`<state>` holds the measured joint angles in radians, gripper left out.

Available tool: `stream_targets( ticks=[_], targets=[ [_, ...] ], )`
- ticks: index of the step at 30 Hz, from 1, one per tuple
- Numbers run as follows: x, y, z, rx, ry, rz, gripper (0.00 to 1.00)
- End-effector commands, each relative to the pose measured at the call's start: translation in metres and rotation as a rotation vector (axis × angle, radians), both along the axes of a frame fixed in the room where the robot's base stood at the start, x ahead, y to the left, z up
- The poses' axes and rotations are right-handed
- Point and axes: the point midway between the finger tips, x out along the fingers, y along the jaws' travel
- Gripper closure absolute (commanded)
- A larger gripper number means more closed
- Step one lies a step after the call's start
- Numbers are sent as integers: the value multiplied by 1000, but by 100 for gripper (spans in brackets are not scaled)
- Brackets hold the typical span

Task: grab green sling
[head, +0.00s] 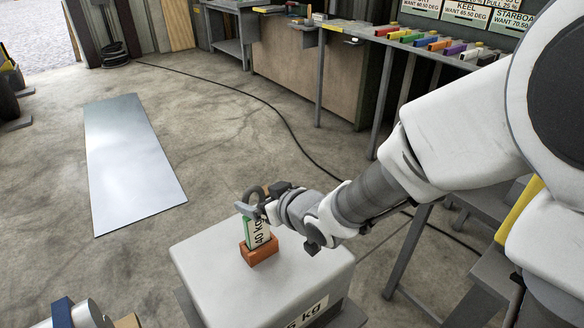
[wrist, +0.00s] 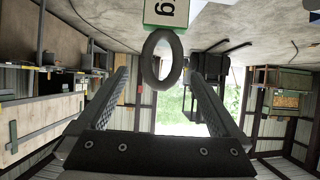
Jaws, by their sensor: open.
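A green block with a white "40 kg" label (head: 257,236) and a grey ring on top stands upright in an orange-brown holder (head: 262,255) on a white block (head: 205,262). This looks like the green sling. My gripper (head: 262,203) is at its ring. In the wrist view the ring (wrist: 162,36) is between the far ends of the two open fingers of my gripper (wrist: 160,74), with the green-edged label (wrist: 166,12) beyond it. I cannot tell if a finger touches the ring.
A row of coloured items, one green (head: 411,38), lies on a rack (head: 362,31) at the back right. A pale flat sheet (head: 130,160) lies on the floor at left. A dark cable (head: 275,112) crosses the open floor. Grey frames stand at right.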

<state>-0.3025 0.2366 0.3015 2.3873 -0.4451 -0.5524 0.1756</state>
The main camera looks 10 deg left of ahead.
Motion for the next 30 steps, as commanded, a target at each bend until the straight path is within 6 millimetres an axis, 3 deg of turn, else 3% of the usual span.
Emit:
stream_targets(
  ticks=[18,27,30],
  targets=[
    [33,45,-31,0,1,0,0],
    [36,48,-32,0,0,0,0],
    [36,48,-32,0,0,0,16]
  ],
)
